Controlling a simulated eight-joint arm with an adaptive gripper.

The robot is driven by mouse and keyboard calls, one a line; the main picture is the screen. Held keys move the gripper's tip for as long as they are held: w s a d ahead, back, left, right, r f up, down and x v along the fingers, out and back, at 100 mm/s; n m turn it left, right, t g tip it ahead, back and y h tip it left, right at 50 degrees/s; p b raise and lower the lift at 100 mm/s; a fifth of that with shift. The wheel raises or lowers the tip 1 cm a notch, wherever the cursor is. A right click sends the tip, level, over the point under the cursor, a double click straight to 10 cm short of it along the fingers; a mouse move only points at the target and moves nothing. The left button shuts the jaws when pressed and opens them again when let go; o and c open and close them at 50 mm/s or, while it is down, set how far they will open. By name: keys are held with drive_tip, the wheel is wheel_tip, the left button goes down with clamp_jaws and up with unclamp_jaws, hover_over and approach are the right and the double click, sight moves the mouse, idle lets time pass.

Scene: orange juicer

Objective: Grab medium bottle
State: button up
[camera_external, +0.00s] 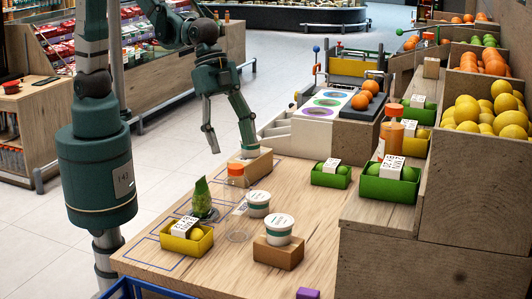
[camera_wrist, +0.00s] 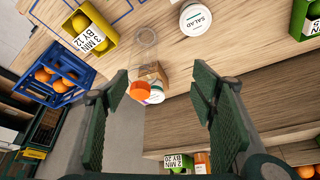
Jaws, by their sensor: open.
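A clear, empty-looking bottle with an orange cap (camera_external: 236,205) stands upright on the wooden table beside the white cups. In the wrist view its orange cap (camera_wrist: 143,88) shows between my fingers, with the clear body beyond. A bottle of orange liquid (camera_external: 391,134) stands by the crates at right; a similar orange bottle (camera_wrist: 201,162) shows at the wrist view's lower edge. I cannot tell which bottle is the medium one. My gripper (camera_external: 229,143) is open and empty, pointing down above the table, behind the clear bottle. In the wrist view its fingers (camera_wrist: 160,80) are wide apart.
Two white cups (camera_external: 257,204) (camera_external: 279,229) stand close right of the clear bottle, one on a brown box (camera_external: 278,254). A green leafy item (camera_external: 202,200) and yellow crate (camera_external: 187,240) are at left. Green crates (camera_external: 330,178) and wooden shelves bound the right.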

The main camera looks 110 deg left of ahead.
drive_tip(key=m+p, duration=0.2)
drive_tip(key=p, duration=0.2)
approach(242, 201)
drive_tip(key=shift+w+a+r+g, duration=0.1)
drive_tip(key=shift+a+r+g, duration=0.4)
drive_tip(key=shift+a, duration=0.4)
drive_tip(key=shift+w+d+f, duration=0.2)
drive_tip(key=shift+d+f, duration=0.05)
drive_tip(key=shift+d, duration=0.2)
drive_tip(key=shift+f, duration=0.1)
drive_tip(key=shift+w+d+f+h, duration=0.15)
drive_tip(key=shift+w+d+f, duration=0.05)
drive_tip(key=shift+f, duration=0.35)
drive_tip(key=shift+w+d+f+h, duration=0.15)
drive_tip(key=shift+f, duration=0.45)
drive_tip(key=shift+f+p, duration=0.1)
drive_tip(key=shift+p, duration=0.2)
drive_tip(key=shift+x, duration=2.5)
drive_tip(key=shift+w+d, duration=0.1)
drive_tip(key=shift+d, duration=0.1)
